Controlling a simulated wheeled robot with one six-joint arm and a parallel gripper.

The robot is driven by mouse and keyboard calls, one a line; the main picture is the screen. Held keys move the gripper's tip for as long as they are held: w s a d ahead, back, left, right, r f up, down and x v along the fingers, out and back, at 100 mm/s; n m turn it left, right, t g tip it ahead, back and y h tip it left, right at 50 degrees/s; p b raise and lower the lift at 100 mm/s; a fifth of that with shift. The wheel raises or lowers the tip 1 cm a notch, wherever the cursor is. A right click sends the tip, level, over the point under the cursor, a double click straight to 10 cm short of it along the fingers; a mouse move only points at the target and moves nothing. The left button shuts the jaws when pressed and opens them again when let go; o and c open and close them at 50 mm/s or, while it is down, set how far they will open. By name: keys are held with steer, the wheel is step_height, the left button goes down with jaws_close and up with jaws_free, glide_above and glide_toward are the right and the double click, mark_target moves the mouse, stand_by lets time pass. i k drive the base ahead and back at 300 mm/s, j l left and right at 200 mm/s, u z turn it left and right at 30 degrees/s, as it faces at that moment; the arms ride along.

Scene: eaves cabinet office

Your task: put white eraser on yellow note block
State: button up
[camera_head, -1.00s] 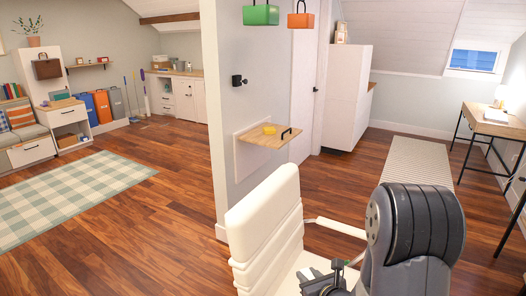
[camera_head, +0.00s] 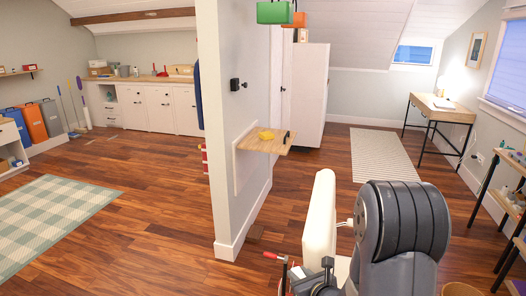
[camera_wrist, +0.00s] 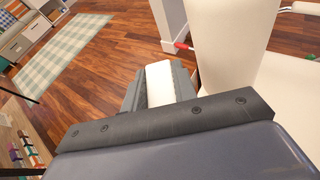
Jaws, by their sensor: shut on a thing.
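The white eraser (camera_wrist: 160,82) is held between the jaws of my gripper (camera_wrist: 158,88) in the wrist view. The yellow note block (camera_head: 266,135) lies on a small wooden wall shelf (camera_head: 258,147) on the end of the partition wall. My gripper is well apart from that shelf, nearer to me. The note block does not show in the wrist view.
The white chair (camera_head: 320,215) stands between my gripper and the shelf side. A red-handled item (camera_head: 274,256) shows beside my gripper. The partition wall (camera_head: 226,200) rises left of the chair. Wooden floor (camera_head: 120,225) is open on the left. A rack (camera_head: 508,180) stands at right.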

mark_target(267, 134)
steer(key=i+j+z, duration=0.1)
steer(key=i+j, duration=0.15)
steer(key=i+j+z, duration=0.1)
steer(key=i+j, duration=0.15)
steer(key=j, duration=0.15)
steer(key=i+j+z, duration=0.1)
steer(key=j, duration=0.25)
steer(key=i+j+z, duration=0.1)
steer(key=i+j, duration=0.4)
steer(key=j, duration=0.3)
steer(key=l+z, duration=0.05)
